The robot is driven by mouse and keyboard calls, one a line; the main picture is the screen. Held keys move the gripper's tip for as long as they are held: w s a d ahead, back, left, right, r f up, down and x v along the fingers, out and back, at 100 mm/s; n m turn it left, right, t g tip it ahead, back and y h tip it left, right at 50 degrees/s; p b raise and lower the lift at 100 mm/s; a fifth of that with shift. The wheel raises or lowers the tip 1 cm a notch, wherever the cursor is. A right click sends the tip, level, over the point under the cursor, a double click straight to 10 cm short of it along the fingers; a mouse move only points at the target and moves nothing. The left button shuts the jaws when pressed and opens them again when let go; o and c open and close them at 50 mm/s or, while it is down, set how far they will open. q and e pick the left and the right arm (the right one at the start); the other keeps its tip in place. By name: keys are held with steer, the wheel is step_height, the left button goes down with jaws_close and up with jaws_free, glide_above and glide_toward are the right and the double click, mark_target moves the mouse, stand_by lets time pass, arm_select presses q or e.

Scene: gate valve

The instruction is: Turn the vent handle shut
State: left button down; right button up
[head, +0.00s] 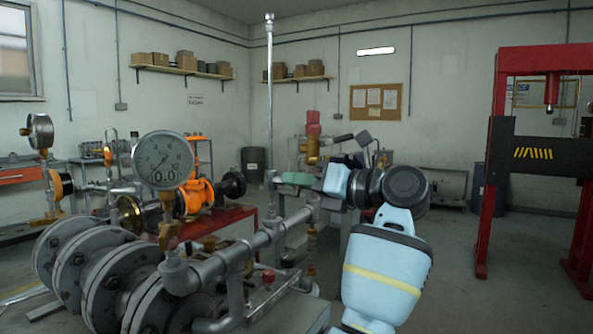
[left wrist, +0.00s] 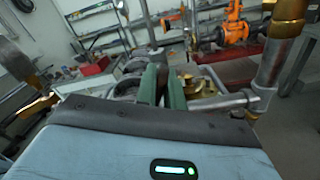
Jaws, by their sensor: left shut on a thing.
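My left gripper (head: 288,184) reaches in at the middle of the head view, its green fingers beside the upright grey pipe (head: 269,110). In the left wrist view its two green fingers (left wrist: 163,84) stand close together with a thin dark piece between them. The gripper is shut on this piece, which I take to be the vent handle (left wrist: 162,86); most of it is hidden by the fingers. In the head view the handle cannot be made out behind the fingers. My right gripper is not in view.
A pressure gauge (head: 163,160) stands above flanged grey pipework (head: 95,275) at left. An orange valve body (head: 199,195) sits behind it. A brass valve with a red cap (head: 313,130) is just behind my gripper. A red press frame (head: 490,200) stands right, with open floor before it.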

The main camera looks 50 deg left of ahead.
arm_select(q)
steer(key=m+p, duration=0.2)
steer(key=p, duration=0.1)
steer(key=m+p, duration=0.3)
steer(key=p, duration=0.1)
steer(key=m+p, duration=0.3)
steer(key=shift+r, duration=0.3)
steer(key=shift+w+m+p, duration=0.1)
steer(key=shift+m+p, duration=0.8)
steer(key=shift+f+m+p, duration=0.25)
steer(key=shift+m+p, duration=0.7)
steer(key=shift+m, duration=0.15)
steer(key=shift+f+m, duration=0.1)
steer(key=shift+m, duration=0.2)
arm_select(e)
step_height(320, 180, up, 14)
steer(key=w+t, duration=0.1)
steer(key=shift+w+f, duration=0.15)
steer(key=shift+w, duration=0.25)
arm_select(q)
steer(key=shift+f, duration=0.1)
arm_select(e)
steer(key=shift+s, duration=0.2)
arm_select(q)
steer(key=c, duration=1.7)
jaws_free()
steer(key=shift+o, duration=1)
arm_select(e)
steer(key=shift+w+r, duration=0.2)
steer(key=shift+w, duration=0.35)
